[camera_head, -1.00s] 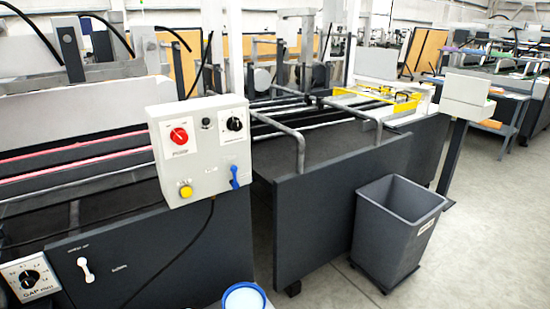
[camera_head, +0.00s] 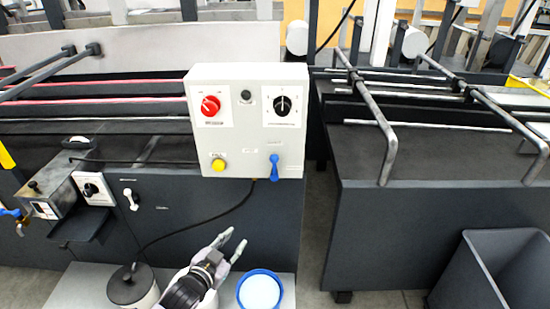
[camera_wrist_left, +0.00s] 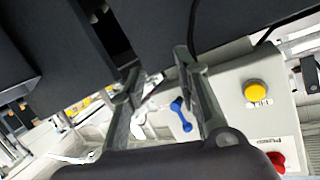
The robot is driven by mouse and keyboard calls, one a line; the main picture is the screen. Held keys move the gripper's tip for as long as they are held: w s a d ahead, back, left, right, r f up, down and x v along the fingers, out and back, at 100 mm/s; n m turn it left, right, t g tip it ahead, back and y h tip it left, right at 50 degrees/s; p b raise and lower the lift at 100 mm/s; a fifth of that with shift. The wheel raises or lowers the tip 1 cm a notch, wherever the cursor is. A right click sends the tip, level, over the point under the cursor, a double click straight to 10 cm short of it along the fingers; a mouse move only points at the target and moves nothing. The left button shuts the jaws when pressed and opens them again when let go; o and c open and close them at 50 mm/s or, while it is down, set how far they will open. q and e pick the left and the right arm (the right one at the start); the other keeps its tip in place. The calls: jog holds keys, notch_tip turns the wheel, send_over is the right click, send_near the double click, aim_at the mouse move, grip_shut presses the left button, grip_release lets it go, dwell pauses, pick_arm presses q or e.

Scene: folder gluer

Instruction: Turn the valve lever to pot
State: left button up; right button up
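A white lever (camera_head: 130,199) is mounted on the dark front panel of the machine, its handle pointing down. Small labels around it are too small to read. A blue lever (camera_head: 274,168) hangs down at the lower right of the grey control box (camera_head: 240,155); the wrist view also shows a blue lever (camera_wrist_left: 181,115). Another small blue handle (camera_head: 10,211) is on the unit at far left. My left gripper (camera_head: 237,237) is open and empty, low in front of the panel, below the control box and apart from all levers. Its parted fingers (camera_wrist_left: 157,65) show in the wrist view. My right gripper is out of view.
Below the panel stand a lidded pot (camera_head: 133,287) and a blue-rimmed tub (camera_head: 260,290), close to my left gripper. A black cable (camera_head: 205,225) runs from the control box to the pot. A grey bin (camera_head: 465,285) stands at the right.

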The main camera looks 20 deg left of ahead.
pick_arm(q)
notch_tip(320, 180, up, 17)
jog(key=d+m+t+h, duration=0.1)
jog(key=d+t+h, duration=0.1)
jog(key=d+t, duration=0.1)
jog(key=p, duration=0.3)
send_near(272, 161)
jog(key=w, duration=0.3)
jog(key=w+d, duration=0.1)
jog(key=w, duration=0.2)
jog(key=w+d, duration=0.1)
jog(key=w, duration=0.2)
jog(key=shift+w, duration=0.3)
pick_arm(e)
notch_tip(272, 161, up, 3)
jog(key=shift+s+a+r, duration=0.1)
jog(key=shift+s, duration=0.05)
pick_arm(q)
jog(key=shift+c, duration=0.5)
jog(key=shift+m, duration=0.3)
grip_shut()
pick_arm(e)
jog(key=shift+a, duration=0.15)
pick_arm(q)
jog(key=shift+f, duration=0.1)
